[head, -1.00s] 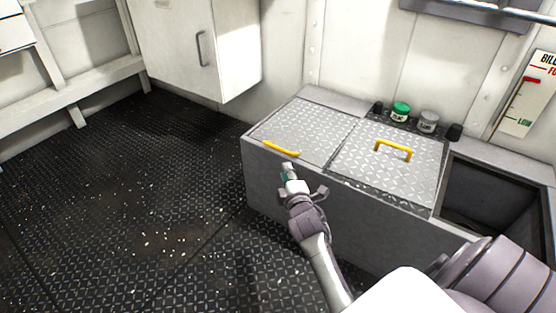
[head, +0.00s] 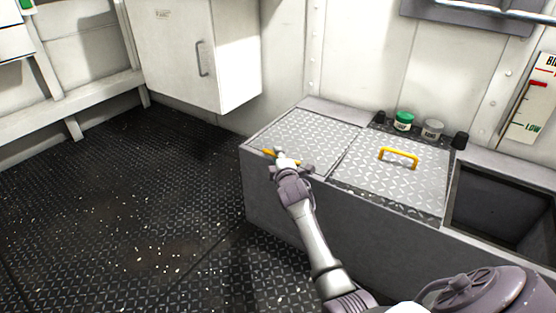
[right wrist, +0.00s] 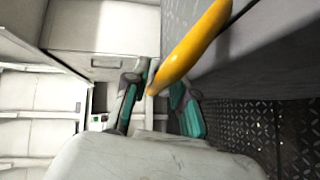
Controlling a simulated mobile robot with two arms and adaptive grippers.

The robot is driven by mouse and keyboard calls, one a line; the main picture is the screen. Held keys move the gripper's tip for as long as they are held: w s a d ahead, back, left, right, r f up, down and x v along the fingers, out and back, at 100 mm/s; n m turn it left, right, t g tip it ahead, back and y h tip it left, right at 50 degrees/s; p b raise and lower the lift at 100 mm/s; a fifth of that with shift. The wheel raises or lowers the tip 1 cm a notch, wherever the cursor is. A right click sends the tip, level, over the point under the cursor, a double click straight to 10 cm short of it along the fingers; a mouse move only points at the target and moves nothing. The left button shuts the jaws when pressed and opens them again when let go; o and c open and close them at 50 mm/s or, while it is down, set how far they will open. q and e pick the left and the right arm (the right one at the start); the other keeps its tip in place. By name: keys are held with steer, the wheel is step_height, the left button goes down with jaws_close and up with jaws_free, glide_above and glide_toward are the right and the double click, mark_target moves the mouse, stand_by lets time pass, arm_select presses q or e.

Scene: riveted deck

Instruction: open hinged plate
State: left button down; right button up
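Two diamond-tread metal plates lie flat and closed on top of a grey bench. The left plate (head: 305,132) has a yellow handle (head: 268,153) along its front edge. The right plate (head: 390,178) has an upright yellow handle (head: 398,155). My right gripper (head: 284,157) is at the left plate's front edge and partly covers its handle. In the right wrist view the yellow handle (right wrist: 190,45) reaches between the parted teal-padded fingers of the gripper (right wrist: 157,92). Gaps show beside the handle, so the fingers do not appear closed on it. My left gripper is not in view.
A green-lidded jar (head: 404,121), a grey jar (head: 432,130) and dark caps stand behind the right plate. An open bin (head: 500,205) is at the right. A white wall cabinet (head: 190,55) hangs at the back left.

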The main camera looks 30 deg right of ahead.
jaws_close()
steer(key=shift+r, duration=0.15)
stand_by(0.4)
